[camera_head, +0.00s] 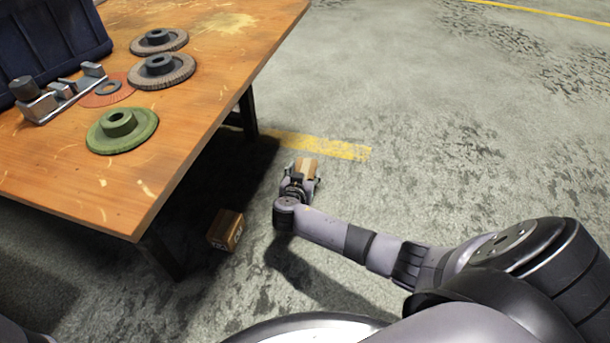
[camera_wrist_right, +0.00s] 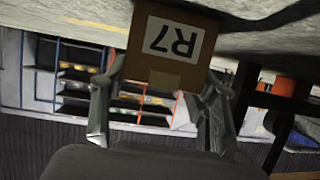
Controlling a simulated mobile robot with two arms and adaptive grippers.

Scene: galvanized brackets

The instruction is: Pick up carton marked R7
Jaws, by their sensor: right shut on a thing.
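The carton marked R7 (camera_wrist_right: 165,68) is a brown cardboard box with a white label, upside down in the right wrist view. It fills the space between the fingers of my right gripper (camera_head: 299,180), which is shut on it. In the head view the carton (camera_head: 307,168) shows at the far end of my right arm, beside the table; its label is not visible there. I cannot tell whether it touches the floor. My left gripper is not in view.
Another brown carton (camera_head: 226,229) with a white label stands on the floor beside the table. The wooden table (camera_head: 190,112) at left bears several discs, a metal bracket (camera_head: 58,97) and a dark bin (camera_head: 52,38). The concrete floor to the right is clear.

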